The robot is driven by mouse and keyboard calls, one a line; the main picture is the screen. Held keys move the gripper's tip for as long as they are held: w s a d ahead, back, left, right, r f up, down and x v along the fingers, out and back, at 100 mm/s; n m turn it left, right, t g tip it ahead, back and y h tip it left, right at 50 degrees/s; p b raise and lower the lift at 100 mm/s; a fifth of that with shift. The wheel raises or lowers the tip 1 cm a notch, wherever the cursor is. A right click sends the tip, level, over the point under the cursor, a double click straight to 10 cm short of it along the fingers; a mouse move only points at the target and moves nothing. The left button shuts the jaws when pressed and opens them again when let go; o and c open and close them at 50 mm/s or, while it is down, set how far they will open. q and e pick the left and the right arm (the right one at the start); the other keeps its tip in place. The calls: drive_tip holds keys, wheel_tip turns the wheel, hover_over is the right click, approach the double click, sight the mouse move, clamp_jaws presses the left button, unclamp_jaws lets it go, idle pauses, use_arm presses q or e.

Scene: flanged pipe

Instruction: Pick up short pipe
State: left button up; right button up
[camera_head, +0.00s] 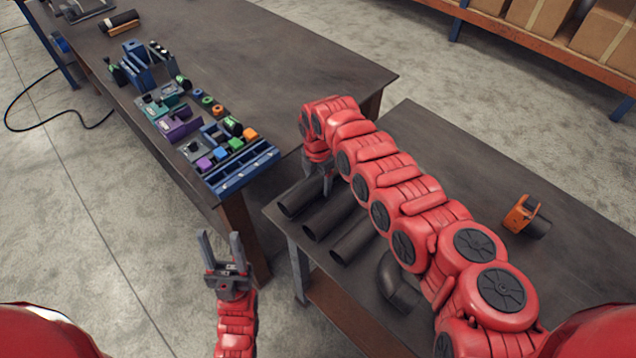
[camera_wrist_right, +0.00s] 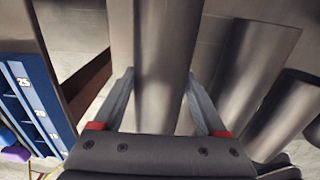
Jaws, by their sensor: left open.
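Three dark straight pipes lie side by side at the near left of the right table: a left pipe (camera_head: 300,197), a middle pipe (camera_head: 328,220) and a right pipe (camera_head: 353,240). My right gripper (camera_head: 319,190) points down at the far part of the left pipe. In the right wrist view its fingers (camera_wrist_right: 162,98) stand on either side of a pipe (camera_wrist_right: 165,60); whether they press on it cannot be told. Two more pipes lie to the right there. My left gripper (camera_head: 222,250) is open and empty over the floor, left of the right table.
A dark elbow pipe (camera_head: 398,285) lies right of the straight pipes, near my right arm. An orange and black part (camera_head: 526,217) lies farther right. The left table (camera_head: 290,60) carries coloured blocks and a blue rack (camera_head: 243,170). The right table's far part is clear.

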clamp_jaws()
idle(0.3)
